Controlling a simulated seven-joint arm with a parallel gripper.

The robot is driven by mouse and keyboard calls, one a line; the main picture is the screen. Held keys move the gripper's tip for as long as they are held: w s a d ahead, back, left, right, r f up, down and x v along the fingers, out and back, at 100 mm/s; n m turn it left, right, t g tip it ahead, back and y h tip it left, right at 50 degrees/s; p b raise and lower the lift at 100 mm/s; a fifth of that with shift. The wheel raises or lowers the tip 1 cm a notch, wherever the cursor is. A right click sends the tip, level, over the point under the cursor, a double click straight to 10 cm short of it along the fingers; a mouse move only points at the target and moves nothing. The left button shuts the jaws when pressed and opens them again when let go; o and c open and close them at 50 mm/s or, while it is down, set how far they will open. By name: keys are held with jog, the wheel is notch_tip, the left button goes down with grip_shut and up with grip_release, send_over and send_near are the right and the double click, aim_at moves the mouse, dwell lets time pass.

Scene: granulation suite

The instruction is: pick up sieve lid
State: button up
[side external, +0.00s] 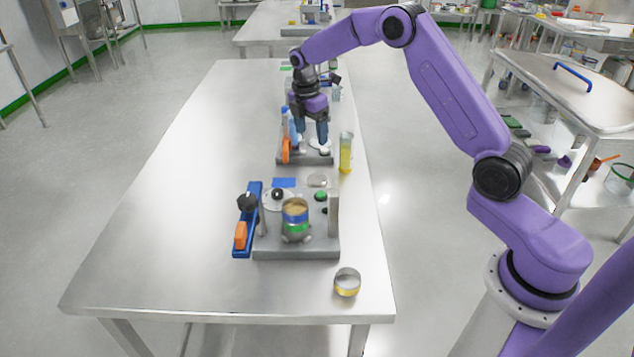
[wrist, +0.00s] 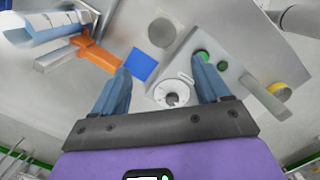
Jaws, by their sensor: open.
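A pale round disc with a raised centre (wrist: 172,95), which I take for the sieve lid, lies on a grey plate (wrist: 215,55) in the wrist view. It shows between and beyond my fingertips. My gripper (side external: 312,150) is open and empty, pointing down over the far station in the side view. The wrist view shows my two blue fingers (wrist: 164,68) spread on either side of the disc. I cannot tell the exact height of the fingertips above it.
An orange block (side external: 286,151) stands left of my gripper, a yellow-filled cylinder (side external: 346,153) right. The nearer station holds a banded cup (side external: 295,212), a black-knobbed disc (side external: 270,203) and a blue rack (side external: 246,248). A yellow-banded ring (side external: 347,283) sits near the table's front. The table's left side (side external: 170,190) is clear.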

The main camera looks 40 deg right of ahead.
send_over(317, 178)
jog(key=f, duration=1.1)
jog(key=shift+a, duration=0.35)
jog(key=shift+d+f, duration=0.2)
jog(key=shift+f, duration=2.35)
jog(key=c, duration=0.8)
jog(key=shift+c, duration=0.2)
jog(key=shift+r, duration=0.1)
